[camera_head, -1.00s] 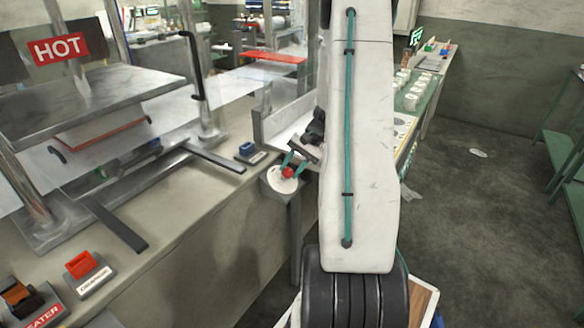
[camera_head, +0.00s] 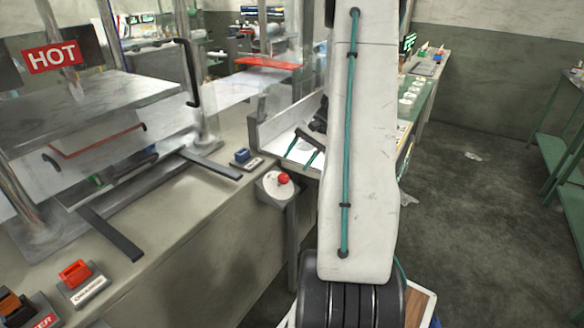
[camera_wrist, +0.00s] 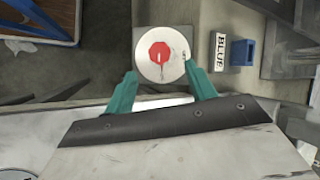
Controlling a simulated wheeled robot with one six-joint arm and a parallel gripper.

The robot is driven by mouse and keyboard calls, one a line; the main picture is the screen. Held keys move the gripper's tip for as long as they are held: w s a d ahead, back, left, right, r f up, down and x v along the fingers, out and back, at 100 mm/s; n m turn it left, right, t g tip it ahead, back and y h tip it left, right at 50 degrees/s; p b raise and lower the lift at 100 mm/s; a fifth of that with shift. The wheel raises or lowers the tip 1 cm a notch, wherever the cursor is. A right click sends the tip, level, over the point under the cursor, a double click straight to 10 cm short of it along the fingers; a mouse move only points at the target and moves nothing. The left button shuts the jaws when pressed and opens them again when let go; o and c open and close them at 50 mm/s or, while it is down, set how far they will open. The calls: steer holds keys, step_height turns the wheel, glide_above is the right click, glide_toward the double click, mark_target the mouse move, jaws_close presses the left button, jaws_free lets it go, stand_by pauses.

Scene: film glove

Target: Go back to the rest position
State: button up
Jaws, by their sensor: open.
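My gripper (camera_head: 311,149) is open and empty, with two teal fingers. It is a little above and to the right of a round white disc (camera_head: 270,190) with a red knob (camera_head: 283,179), mounted on a post at the machine's edge. In the wrist view the disc (camera_wrist: 148,68) and its red centre (camera_wrist: 160,54) lie beyond and between the open fingertips (camera_wrist: 161,80), apart from them. My arm hides part of the scene behind it in the head view.
A press with a HOT sign (camera_head: 54,55) stands at left. A blue switch (camera_head: 242,155) and an orange-red switch (camera_head: 75,273) sit on the bench edge. A green table (camera_head: 558,150) stands at right. The grey floor (camera_head: 470,220) between is mostly clear.

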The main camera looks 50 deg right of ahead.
steer(key=shift+s+d+r, duration=0.25)
steer(key=shift+d+r, duration=0.1)
steer(key=shift+r, duration=0.15)
steer(key=s+a+r+n+h, duration=0.2)
steer(key=s+a+r+n, duration=0.2)
steer(key=a, duration=0.9)
steer(key=s+a+r+n+g+h, duration=0.1)
steer(key=s+a+r+n, duration=0.3)
steer(key=a, duration=0.9)
steer(key=s+a+r+n+g+h, duration=0.1)
steer(key=s+a+r+n+h, duration=0.2)
steer(key=a, duration=1)
steer(key=s+r+n, duration=0.2)
steer(key=s+r, duration=0.2)
steer(key=r, duration=0.1)
steer(key=shift+s+a+r, duration=0.2)
steer(key=shift+s+r, duration=0.15)
